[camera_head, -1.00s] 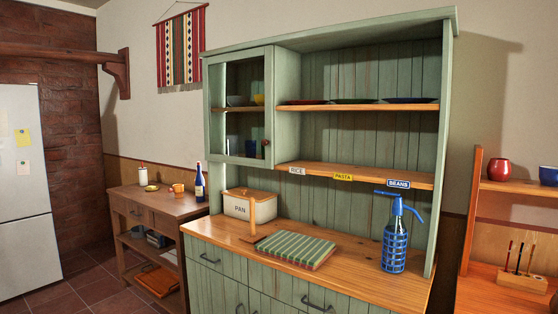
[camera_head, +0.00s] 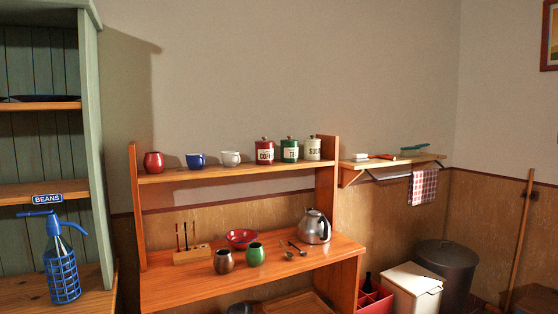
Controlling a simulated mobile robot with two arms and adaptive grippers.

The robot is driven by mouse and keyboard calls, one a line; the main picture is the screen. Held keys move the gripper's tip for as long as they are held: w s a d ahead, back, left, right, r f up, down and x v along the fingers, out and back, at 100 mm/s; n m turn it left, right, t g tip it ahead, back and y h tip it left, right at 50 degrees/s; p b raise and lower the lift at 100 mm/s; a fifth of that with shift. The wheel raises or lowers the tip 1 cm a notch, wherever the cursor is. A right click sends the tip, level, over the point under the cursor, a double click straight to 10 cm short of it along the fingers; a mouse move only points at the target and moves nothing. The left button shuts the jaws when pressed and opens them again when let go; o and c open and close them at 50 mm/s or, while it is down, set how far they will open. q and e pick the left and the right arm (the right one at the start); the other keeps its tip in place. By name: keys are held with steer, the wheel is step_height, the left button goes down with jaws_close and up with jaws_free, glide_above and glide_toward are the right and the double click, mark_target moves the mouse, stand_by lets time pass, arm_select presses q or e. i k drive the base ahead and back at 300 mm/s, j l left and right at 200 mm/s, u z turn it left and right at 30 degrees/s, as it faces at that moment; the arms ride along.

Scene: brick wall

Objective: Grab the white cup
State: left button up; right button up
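The white cup (camera_head: 230,158) stands upright on the upper shelf of a wooden rack (camera_head: 185,174). A blue cup (camera_head: 196,160) stands to its left and a red lidded tin (camera_head: 265,151) to its right, with small gaps between them. Neither of my grippers shows in the head view.
A red pot (camera_head: 154,162) and green (camera_head: 289,150) and white (camera_head: 312,148) tins share the shelf. Below are a kettle (camera_head: 314,226), a red bowl (camera_head: 242,238), and brown (camera_head: 224,261) and green (camera_head: 255,254) mugs. A blue siphon (camera_head: 62,270) stands left. A bin (camera_head: 446,275) stands right.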

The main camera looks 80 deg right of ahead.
mark_target(229, 159)
steer(key=z, duration=2.45)
steer(key=i+l+u, duration=0.1)
steer(key=i+l, duration=0.45)
steer(key=l, duration=0.15)
steer(key=i+l+u, duration=0.25)
steer(key=i+l, duration=0.25)
steer(key=l, duration=0.25)
steer(key=i+l+u, duration=0.1)
steer(key=l, duration=0.3)
steer(key=i, duration=0.1)
